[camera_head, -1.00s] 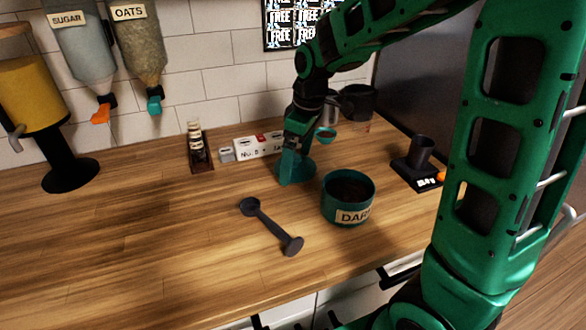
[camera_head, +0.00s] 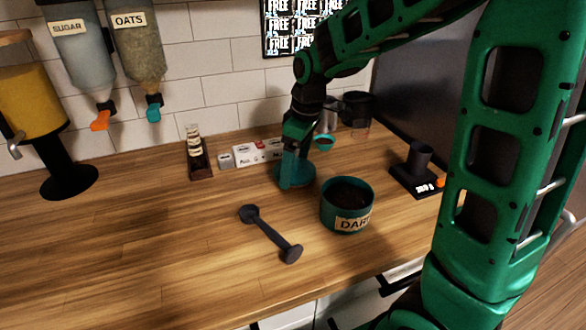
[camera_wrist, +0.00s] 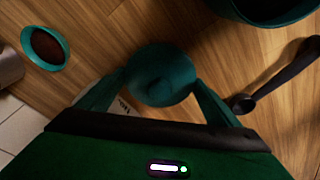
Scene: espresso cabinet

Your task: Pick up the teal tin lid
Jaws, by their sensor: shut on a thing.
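The teal tin lid (camera_wrist: 160,62) is round, with a darker round shape near its middle. In the wrist view it sits between the two fingers of my gripper (camera_wrist: 162,82), which is shut on it. In the head view my gripper (camera_head: 290,166) points down, with the lid (camera_head: 307,179) at its tips, behind and left of the open teal tin (camera_head: 333,213) labelled "DAR...". The tin holds dark contents. I cannot tell whether the lid is clear of the counter.
A dark scoop-like tool (camera_head: 268,232) lies in front on the wooden counter (camera_head: 130,240). Behind stand white lettered blocks (camera_head: 246,157), a small rack (camera_head: 199,160) and a small teal cup (camera_head: 324,142). The front left is clear.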

